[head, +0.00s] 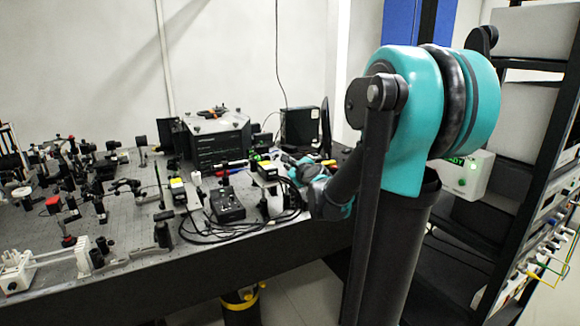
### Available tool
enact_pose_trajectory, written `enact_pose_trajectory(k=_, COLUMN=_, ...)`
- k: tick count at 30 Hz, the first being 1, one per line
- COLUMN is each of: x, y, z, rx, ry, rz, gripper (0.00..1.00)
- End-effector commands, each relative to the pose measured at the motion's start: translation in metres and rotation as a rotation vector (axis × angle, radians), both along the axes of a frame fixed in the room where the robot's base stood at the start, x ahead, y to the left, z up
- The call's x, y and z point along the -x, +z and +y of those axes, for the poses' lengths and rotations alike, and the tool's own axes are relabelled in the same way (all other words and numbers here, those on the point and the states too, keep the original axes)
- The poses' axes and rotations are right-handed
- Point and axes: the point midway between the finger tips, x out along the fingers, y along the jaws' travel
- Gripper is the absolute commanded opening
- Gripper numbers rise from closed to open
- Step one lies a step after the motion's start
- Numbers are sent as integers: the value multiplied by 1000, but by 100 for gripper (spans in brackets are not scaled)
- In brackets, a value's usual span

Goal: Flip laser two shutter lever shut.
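My arm reaches over the right part of the optical bench (135,222). I cannot tell which block is laser two. No shutter lever can be made out at this size, and part of the area around my gripper is hidden by my arm.
A black control box (227,205) with cables lies in front of my gripper. A large dark housing (217,138) and a black box (300,126) stand behind. Crowded optics mounts fill the left. An equipment rack (548,190) stands at right, beside my arm.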

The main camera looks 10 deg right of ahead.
Motion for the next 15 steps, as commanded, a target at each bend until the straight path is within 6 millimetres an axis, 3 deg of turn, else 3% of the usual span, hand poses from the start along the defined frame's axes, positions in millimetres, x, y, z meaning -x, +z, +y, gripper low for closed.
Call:
enact_pose_trajectory(k=9, x=-46, y=-9, z=9, rx=1, ry=0, rz=0, gripper=0)
enact_pose_trajectory(k=15, x=-62, y=-12, z=11, rx=0, ry=0, rz=0, gripper=0)
